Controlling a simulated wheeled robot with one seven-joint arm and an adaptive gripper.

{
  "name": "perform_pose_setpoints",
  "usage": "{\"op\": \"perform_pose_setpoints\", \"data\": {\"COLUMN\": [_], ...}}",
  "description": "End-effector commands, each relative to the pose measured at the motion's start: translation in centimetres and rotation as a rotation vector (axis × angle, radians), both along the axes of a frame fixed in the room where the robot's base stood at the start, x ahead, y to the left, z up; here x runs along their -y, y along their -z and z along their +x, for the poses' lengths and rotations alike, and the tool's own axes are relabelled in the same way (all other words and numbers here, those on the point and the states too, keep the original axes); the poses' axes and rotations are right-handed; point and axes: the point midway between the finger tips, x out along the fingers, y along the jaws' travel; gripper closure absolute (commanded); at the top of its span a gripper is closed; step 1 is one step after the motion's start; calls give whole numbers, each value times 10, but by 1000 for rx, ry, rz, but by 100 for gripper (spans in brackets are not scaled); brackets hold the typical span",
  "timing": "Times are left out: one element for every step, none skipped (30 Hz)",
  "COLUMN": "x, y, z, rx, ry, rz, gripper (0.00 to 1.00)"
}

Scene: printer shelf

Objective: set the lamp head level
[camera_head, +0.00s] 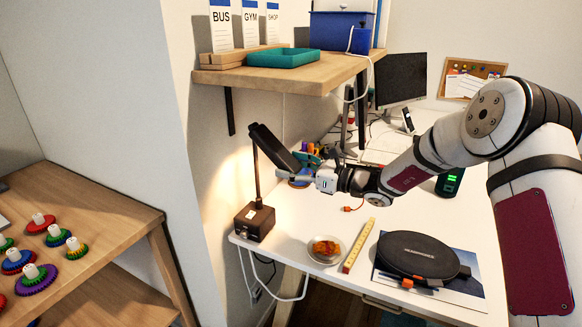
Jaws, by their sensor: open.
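The desk lamp has a brown base (254,220) at the left edge of the white desk, with a thin upright stem (257,182). Its dark, long lamp head (273,145) is tilted, high at the upper left and sloping down to the right. Light falls on the wall beside it. My gripper (283,174) reaches in from the right and is open, close by the lower right end of the head. I cannot tell whether the fingers touch it.
A wooden shelf (290,76) with a teal tray (283,57) hangs above the lamp. A small bowl (325,250), a yellow ruler (358,246) and a black headphone case (417,254) lie on the desk (290,254). A monitor (400,80) stands behind.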

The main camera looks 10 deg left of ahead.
Motion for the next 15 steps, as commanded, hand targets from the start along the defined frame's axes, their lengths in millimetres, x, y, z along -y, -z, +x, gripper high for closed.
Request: {"op": "perform_pose_setpoints", "data": {"x": [-2,-3,-4,-4,-4,-4,-4,-4,-4,-4,-4,-4,-4,-3,-3], "y": [0,0,0,0,0,0,0,0,0,0,0,0,0,0,0], "z": [1,1,1,1,1,1,1,1,1,1,1,1,1,1,1], "rx": [0,0,0,0,0,0,0,0,0,0,0,0,0,0,0], "ry": [0,0,0,0,0,0,0,0,0,0,0,0,0,0,0], "rz": [0,0,0,0,0,0,-1,-1,0,-1,-1,-1,-1,-1,-1], "gripper": [32,32,32,32,32,32,32,32,32,32,38,48,54,61,70]}}
